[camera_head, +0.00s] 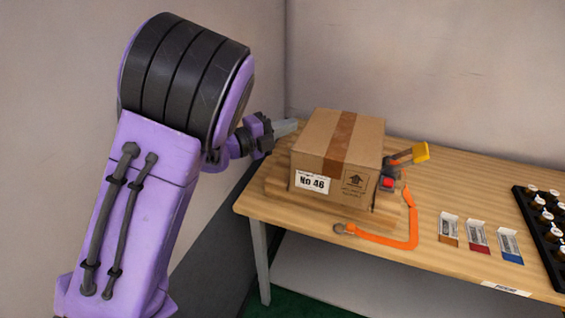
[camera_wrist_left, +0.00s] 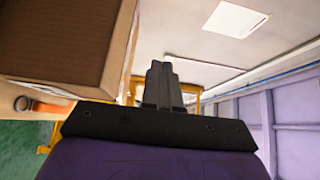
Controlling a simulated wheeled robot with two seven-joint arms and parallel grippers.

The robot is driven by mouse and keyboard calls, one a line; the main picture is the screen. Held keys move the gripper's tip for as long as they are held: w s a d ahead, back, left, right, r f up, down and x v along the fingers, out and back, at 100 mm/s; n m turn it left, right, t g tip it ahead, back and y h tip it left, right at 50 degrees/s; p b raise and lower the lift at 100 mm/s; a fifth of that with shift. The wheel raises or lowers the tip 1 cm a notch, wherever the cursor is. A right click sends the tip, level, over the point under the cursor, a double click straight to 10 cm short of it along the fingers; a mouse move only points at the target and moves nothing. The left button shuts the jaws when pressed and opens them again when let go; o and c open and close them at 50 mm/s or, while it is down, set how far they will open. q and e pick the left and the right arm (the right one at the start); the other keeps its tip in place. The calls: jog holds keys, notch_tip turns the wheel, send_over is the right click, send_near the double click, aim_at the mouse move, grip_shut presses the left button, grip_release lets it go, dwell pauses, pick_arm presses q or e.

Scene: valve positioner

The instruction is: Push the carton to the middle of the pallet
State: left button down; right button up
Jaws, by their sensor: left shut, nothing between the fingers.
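The carton (camera_head: 330,160) is a brown cardboard box with a darker tape strip and a "No 46" label. It stands upright on the wooden pallet (camera_head: 385,220) at the left end of the table. My left gripper (camera_head: 292,126) is shut and empty. It is beside the carton's left side, near its back left corner; I cannot tell whether it touches. In the left wrist view the shut fingers (camera_wrist_left: 162,85) point past the carton (camera_wrist_left: 70,45), which fills the upper left. The carton hides most of the pallet top. My right gripper is not in view.
An orange strap (camera_head: 385,240) with a metal ring lies in front of the pallet. Small coloured cards (camera_head: 480,238) and a black rack of bottles (camera_head: 545,220) are farther right. Walls stand behind and left.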

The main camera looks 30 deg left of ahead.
pick_arm(q)
jog(key=s+d+p, duration=0.2)
jog(key=s, duration=0.3)
send_near(295, 163)
jog(key=x, duration=0.2)
jog(key=p+x, duration=0.1)
jog(key=x, duration=0.2)
jog(key=shift+d+f, duration=0.15)
jog(key=shift+d, duration=0.2)
jog(key=shift+w+r+p, duration=0.25)
jog(key=shift+r+p, duration=0.05)
jog(key=shift+p, duration=0.2)
jog(key=shift+w+a+f, duration=0.1)
jog(key=shift+w, duration=0.05)
jog(key=shift+f, duration=0.1)
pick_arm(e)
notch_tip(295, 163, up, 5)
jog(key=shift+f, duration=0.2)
pick_arm(q)
jog(key=shift+w, duration=0.15)
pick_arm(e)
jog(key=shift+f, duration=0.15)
